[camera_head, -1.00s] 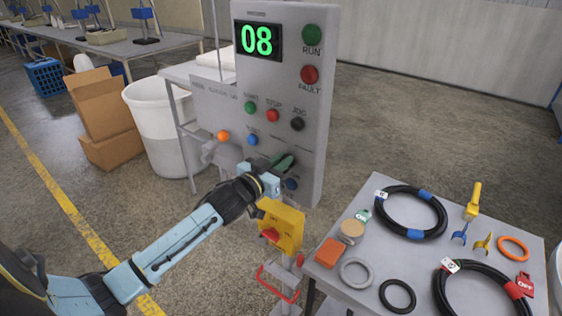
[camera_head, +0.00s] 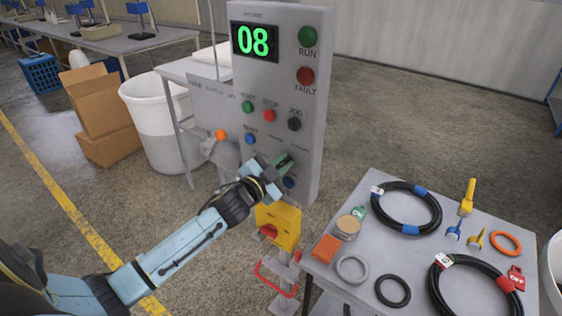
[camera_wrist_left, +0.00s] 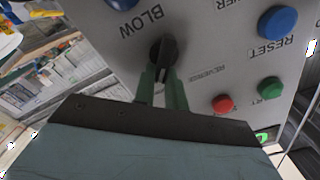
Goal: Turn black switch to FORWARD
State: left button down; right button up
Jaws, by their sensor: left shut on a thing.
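The black switch (camera_wrist_left: 163,52) is a rotary knob on the grey control panel (camera_head: 282,75). In the left wrist view the panel appears upside down. My left gripper (camera_wrist_left: 163,78) is shut on the black switch, with its green fingers on either side of the handle. In the head view my left gripper (camera_head: 277,167) reaches the panel's lower part and hides most of the switch. The lettering around the switch is too small or covered to read its setting. My right gripper is not in view.
A blue RESET button (camera_wrist_left: 277,22), a red button (camera_wrist_left: 222,103) and a green button (camera_wrist_left: 270,88) sit close to the switch. A yellow box (camera_head: 279,226) stands below the panel. A table (camera_head: 330,277) with hoses and rings is at right.

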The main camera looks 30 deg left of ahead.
pick_arm(q)
jog(key=shift+d+m, duration=0.1)
jog(key=shift+m, duration=0.6)
jog(key=c, duration=1.4)
grip_release()
jog(key=shift+c, duration=0.2)
jog(key=shift+s+f, duration=0.15)
jog(key=shift+s, duration=0.5)
jog(key=s+a+b, duration=0.1)
jog(key=s, duration=1.1)
jog(key=shift+b, duration=0.3)
